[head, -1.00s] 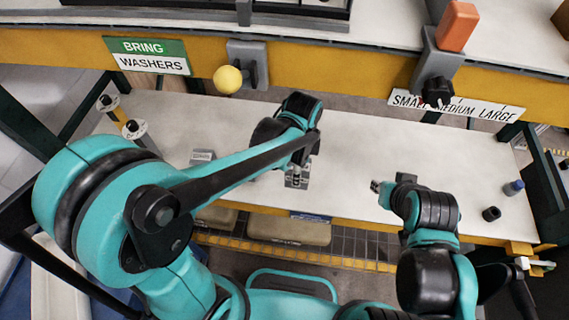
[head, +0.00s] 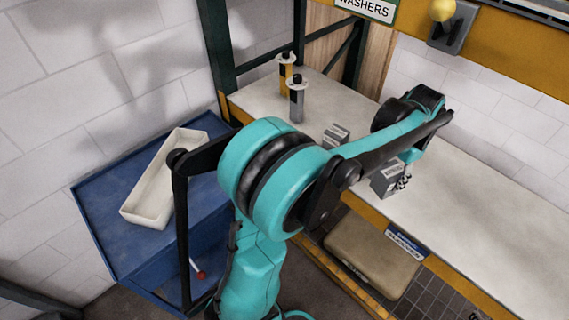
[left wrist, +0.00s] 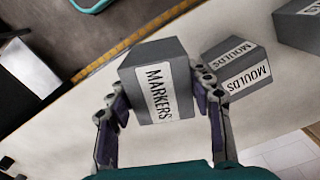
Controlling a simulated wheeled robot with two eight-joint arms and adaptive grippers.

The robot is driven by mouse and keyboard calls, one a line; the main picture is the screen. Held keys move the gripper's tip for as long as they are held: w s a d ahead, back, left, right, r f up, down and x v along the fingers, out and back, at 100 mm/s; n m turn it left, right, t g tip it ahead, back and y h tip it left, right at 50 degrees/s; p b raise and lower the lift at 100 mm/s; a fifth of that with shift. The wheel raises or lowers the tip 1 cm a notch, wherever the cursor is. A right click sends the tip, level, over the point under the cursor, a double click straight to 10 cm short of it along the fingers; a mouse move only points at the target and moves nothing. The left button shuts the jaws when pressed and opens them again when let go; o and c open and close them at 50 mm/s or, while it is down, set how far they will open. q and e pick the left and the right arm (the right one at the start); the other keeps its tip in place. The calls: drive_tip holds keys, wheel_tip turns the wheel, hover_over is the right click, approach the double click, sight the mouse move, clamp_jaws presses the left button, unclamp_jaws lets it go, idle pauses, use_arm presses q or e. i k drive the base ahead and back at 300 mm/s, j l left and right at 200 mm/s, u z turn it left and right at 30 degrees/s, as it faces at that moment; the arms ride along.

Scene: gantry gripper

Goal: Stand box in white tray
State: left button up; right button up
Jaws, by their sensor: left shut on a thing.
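My left gripper (head: 404,176) is shut on a grey box (head: 386,180) near the front edge of the white bench. In the left wrist view the gripper's fingers (left wrist: 160,94) grip the box (left wrist: 159,76) on two opposite sides, and its white label reads MARKERS. I cannot tell if the box touches the bench. The white tray (head: 132,214) is a long, shallow open tray that looks empty. It lies on the blue cabinet at the left, well away from the held box. My right gripper is out of view.
Another grey box (head: 337,136) stands on the bench; a MOULDS box (left wrist: 233,68) shows beside the held one in the wrist view. Two posts (head: 296,98) stand at the bench's left end. A green upright (head: 216,62) rises between bench and blue cabinet (head: 98,202).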

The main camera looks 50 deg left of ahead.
sight(161, 197)
drive_tip(key=k+u, duration=0.3)
drive_tip(key=k+j+u, duration=0.15)
drive_tip(key=k+u, duration=0.15)
drive_tip(key=i+u, duration=0.15)
drive_tip(key=u, duration=0.3)
drive_tip(key=i+j+u, duration=0.1)
drive_tip(key=u, duration=0.35)
drive_tip(key=i+l+u, duration=0.1)
drive_tip(key=i+u, duration=0.15)
drive_tip(key=u, duration=0.25)
drive_tip(key=i+l+u, duration=0.1)
drive_tip(key=u, duration=0.35)
drive_tip(key=i+l, duration=0.5)
